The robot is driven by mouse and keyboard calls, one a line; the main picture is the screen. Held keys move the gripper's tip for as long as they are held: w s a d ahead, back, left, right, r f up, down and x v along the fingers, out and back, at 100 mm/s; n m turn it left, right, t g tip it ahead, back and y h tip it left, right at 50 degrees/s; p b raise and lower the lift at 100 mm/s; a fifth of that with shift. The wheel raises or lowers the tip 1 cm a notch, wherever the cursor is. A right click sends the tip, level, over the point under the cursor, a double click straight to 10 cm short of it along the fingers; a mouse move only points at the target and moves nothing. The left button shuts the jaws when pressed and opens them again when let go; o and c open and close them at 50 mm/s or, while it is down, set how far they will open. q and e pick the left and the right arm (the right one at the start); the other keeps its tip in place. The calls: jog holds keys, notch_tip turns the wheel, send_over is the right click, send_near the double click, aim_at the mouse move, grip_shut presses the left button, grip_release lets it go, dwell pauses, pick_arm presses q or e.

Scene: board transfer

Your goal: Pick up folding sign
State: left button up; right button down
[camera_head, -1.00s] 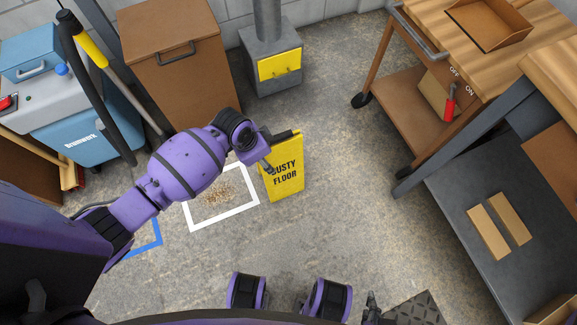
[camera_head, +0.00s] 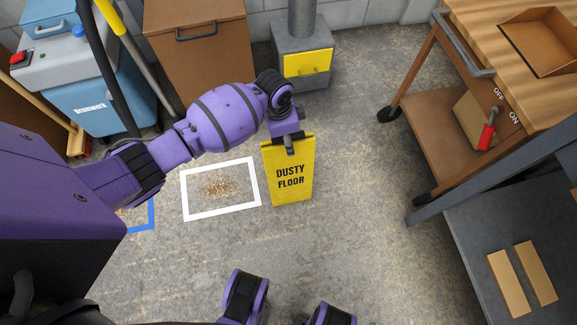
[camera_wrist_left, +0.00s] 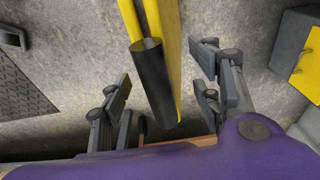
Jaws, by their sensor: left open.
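The yellow folding sign (camera_head: 290,174), lettered "DUSTY FLOOR", stands upright on the concrete floor. My left gripper (camera_head: 289,146) is at its top edge in the head view. In the left wrist view, the sign's black top grip (camera_wrist_left: 153,80) lies between the fingers of my left gripper (camera_wrist_left: 166,100). The fingers are spread, with gaps on both sides of the sign. My right gripper is not in view.
A white floor frame (camera_head: 221,188) with debris inside lies left of the sign. A grey stove box (camera_head: 303,60) and a brown bin (camera_head: 196,45) stand behind. A wooden cart (camera_head: 462,120) and a dark workbench (camera_head: 500,235) are at right. Floor right of the sign is clear.

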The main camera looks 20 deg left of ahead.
pick_arm(q)
jog(key=shift+d+f+b, duration=0.15)
jog(key=shift+f+b, duration=0.35)
jog(key=shift+f, duration=1.2)
jog(key=shift+f, duration=0.15)
jog(key=shift+f, duration=0.1)
grip_shut()
